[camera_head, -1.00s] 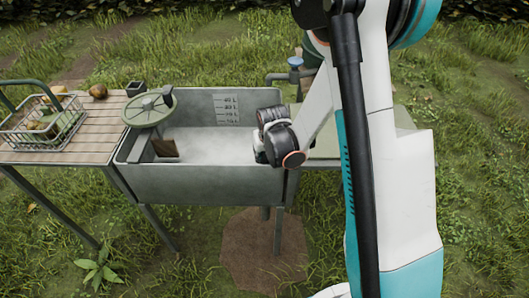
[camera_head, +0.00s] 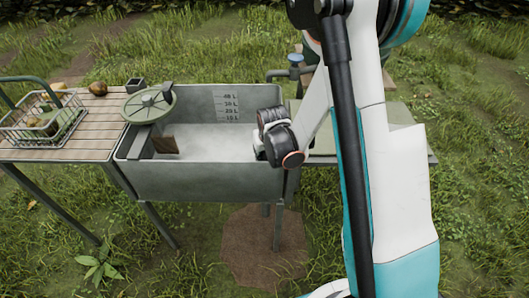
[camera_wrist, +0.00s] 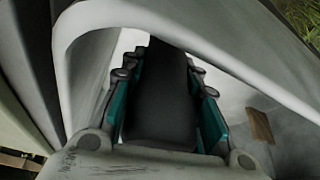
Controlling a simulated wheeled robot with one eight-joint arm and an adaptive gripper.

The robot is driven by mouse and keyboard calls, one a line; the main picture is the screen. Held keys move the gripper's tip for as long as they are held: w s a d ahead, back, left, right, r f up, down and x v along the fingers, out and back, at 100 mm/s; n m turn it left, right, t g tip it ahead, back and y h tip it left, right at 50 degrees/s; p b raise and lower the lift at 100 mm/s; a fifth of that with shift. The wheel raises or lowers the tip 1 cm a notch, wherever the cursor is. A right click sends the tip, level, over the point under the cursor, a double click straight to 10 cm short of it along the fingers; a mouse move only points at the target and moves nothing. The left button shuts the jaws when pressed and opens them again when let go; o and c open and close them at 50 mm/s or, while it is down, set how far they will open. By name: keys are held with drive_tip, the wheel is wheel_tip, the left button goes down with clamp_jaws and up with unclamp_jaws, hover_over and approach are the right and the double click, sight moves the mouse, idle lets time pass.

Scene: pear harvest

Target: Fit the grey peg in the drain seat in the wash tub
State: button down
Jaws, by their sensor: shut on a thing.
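The grey wash tub (camera_head: 200,182) stands in the middle of the head view. My wrist is over its right end and hides my gripper there. In the wrist view my gripper (camera_wrist: 163,105) has teal-padded fingers on both sides of a dark grey peg (camera_wrist: 160,85) and is shut on it. The pale tub interior shows around the fingers. The peg's far end is not clear, and I cannot tell whether it touches the tub. The drain seat is not visible in either view.
A brown block (camera_head: 164,144) and a round green lid-like wheel (camera_head: 149,105) are at the tub's left end. A wire basket (camera_head: 42,122) and a brown fruit (camera_head: 97,88) are on the slatted board left of it. A blue-topped tap (camera_head: 295,60) stands behind right.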

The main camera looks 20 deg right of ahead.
drive_tip(key=shift+f, duration=1.3)
idle(0.4)
drive_tip(key=c, duration=1.1)
unclamp_jaws()
drive_tip(key=o, duration=0.5)
drive_tip(key=shift+r, duration=0.1)
drive_tip(key=shift+r+p, duration=1.65)
drive_tip(key=shift+r, duration=1.25)
